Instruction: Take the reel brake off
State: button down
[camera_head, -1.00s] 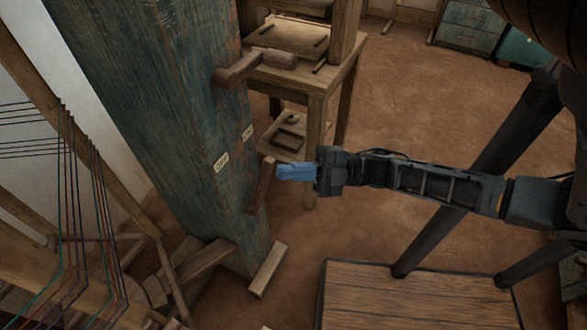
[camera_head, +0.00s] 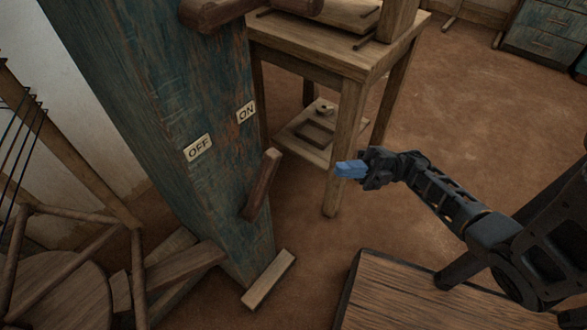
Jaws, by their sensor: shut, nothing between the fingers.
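The brake lever (camera_head: 262,185) is a short dark wooden bar on the lower part of a worn teal post (camera_head: 150,110). It is tilted, its upper end leaning right, below and right of the ON label (camera_head: 246,111). The OFF label (camera_head: 198,148) is on the post farther left. My gripper (camera_head: 342,169), with blue fingertips, is to the right of the lever, pointing left toward it. The fingers are shut and empty, with a clear gap to the lever in the picture.
A wooden crank handle (camera_head: 215,12) sticks out higher on the post. A wooden table (camera_head: 330,65) with a low shelf (camera_head: 300,142) stands behind. A plank platform (camera_head: 400,300) is at the lower right. Loom beams and threads (camera_head: 22,125) are at left. Brown floor is open at right.

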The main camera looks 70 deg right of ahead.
jog(key=p, duration=0.3)
send_near(262, 189)
jog(key=w+r, duration=0.2)
jog(key=w+a+r, duration=0.1)
jog(key=r, duration=0.1)
jog(key=shift+w+a+r, duration=0.15)
jog(key=shift+w+r, duration=0.1)
jog(key=shift+w, duration=0.1)
jog(key=a+r+n+g+p, duration=0.1)
jog(key=p, duration=0.1)
jog(key=w+a+n+g+h+p, duration=0.1)
jog(key=a+p, duration=0.1)
jog(key=a+r+g+p, duration=0.1)
jog(key=a+p, duration=0.1)
jog(key=shift+w+a+r+n+h, duration=0.1)
jog(key=shift+w+r+n+h, duration=0.05)
jog(key=shift+r+n+h, duration=0.25)
jog(key=shift+w+a+n+g+h+p, duration=0.2)
jog(key=shift+a+g+h+p, duration=0.1)
jog(key=shift+a+p, duration=0.3)
jog(key=shift+w+a+n+g+h+p, duration=0.1)
jog(key=shift+a+n+g+h+p, duration=0.2)
jog(key=shift+p, duration=0.35)
jog(key=shift+w+a+f+g+p, duration=0.2)
jog(key=shift+a+f+g+p, duration=0.15)
jog(key=shift+a+p, duration=0.3)
jog(key=shift+a, duration=0.15)
